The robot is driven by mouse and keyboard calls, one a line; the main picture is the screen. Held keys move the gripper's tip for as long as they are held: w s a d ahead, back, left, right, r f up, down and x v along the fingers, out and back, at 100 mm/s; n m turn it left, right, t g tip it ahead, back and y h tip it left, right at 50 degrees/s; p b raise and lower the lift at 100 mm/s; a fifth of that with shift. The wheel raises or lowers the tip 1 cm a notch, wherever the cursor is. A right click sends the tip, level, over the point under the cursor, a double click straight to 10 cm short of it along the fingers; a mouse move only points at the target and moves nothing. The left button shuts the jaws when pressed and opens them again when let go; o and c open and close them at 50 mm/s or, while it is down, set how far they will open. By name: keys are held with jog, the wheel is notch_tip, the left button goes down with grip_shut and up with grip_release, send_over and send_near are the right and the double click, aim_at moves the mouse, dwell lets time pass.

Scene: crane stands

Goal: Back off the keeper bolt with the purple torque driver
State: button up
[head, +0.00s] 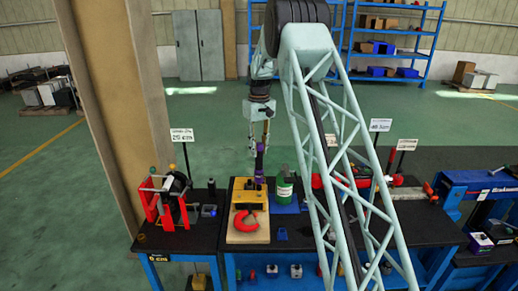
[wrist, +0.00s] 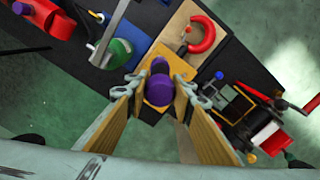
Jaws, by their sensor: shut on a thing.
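The purple torque driver (head: 260,164) stands upright below my gripper (head: 262,143), which is shut on its upper part. In the wrist view the driver (wrist: 157,88) shows end-on between the fingertips of my gripper (wrist: 160,84). A yellow block (head: 243,196) lies beneath the driver; it also shows in the wrist view (wrist: 181,66). I cannot tell whether the driver is seated in the block or just above it. A red shackle (head: 238,221) lies on a wooden board in front of the block. I cannot make out the keeper bolt for certain.
A green can (head: 284,188) stands close to the right of the driver. A red stand with black parts (head: 165,202) is on the left table. A blue vise (head: 480,186) is at the far right. My lattice arm hides part of the bench.

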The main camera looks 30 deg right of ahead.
aim_at(259, 156)
jog(key=shift+f+b, duration=0.3)
jog(key=shift+f, duration=0.5)
jog(key=shift+f+b, duration=0.35)
jog(key=shift+f, duration=0.65)
dwell(1.1)
jog(key=shift+s+f, duration=0.1)
jog(key=shift+f, duration=0.05)
dwell(3.4)
jog(key=shift+r+p, duration=0.2)
jog(key=shift+p, duration=0.15)
